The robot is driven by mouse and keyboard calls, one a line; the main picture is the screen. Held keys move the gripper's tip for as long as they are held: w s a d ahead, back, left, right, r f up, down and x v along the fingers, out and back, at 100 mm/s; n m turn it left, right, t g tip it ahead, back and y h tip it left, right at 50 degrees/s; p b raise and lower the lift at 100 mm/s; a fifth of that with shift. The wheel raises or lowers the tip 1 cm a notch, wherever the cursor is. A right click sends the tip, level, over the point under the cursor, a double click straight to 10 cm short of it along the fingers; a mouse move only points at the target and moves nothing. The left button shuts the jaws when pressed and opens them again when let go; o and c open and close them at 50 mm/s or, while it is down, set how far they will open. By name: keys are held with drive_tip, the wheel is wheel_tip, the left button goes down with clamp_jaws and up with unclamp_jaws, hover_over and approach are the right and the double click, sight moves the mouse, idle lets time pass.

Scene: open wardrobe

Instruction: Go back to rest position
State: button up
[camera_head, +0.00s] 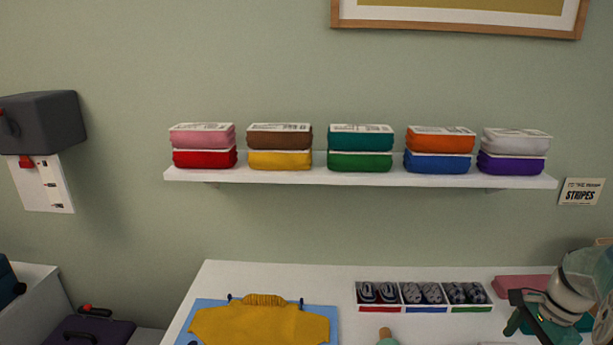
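My gripper (515,313) is at the lower right, above the right part of the white table (345,285). Its dark green parts point left, with the pale and teal arm behind them at the right edge. I see no object clearly held in it. Whether its fingers are apart or together is not clear from this angle. The arm hides part of the table's right end.
A white wall shelf (360,178) holds stacked, coloured folded bundles. On the table lie a yellow garment (262,325) on a blue board and a compartment tray (425,309) of dark rolled items. A pink item (522,283) lies near my gripper. A grey wall box (42,122) is left.

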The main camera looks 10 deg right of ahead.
drive_tip(key=w+a+r+n+h, duration=0.1)
drive_tip(key=a+r+n, duration=0.2)
drive_tip(key=a, duration=0.4)
drive_tip(key=w+a+r+n+t+h, duration=0.1)
drive_tip(key=a+r+n, duration=0.25)
drive_tip(key=a, duration=0.35)
drive_tip(key=w+a+r+n+h, duration=0.1)
drive_tip(key=w+a+r+n, duration=0.1)
drive_tip(key=a+n, duration=0.35)
drive_tip(key=s+a+r+n+t, duration=0.1)
drive_tip(key=s+a+n+t, duration=0.1)
drive_tip(key=a, duration=0.6)
drive_tip(key=s+a+r+n+t, duration=0.1)
drive_tip(key=s+a+n+t, duration=0.1)
drive_tip(key=s+a+n, duration=0.3)
drive_tip(key=a+n, duration=0.1)
drive_tip(key=a, duration=0.2)
drive_tip(key=shift+r+y, duration=0.2)
drive_tip(key=shift+y, duration=0.2)
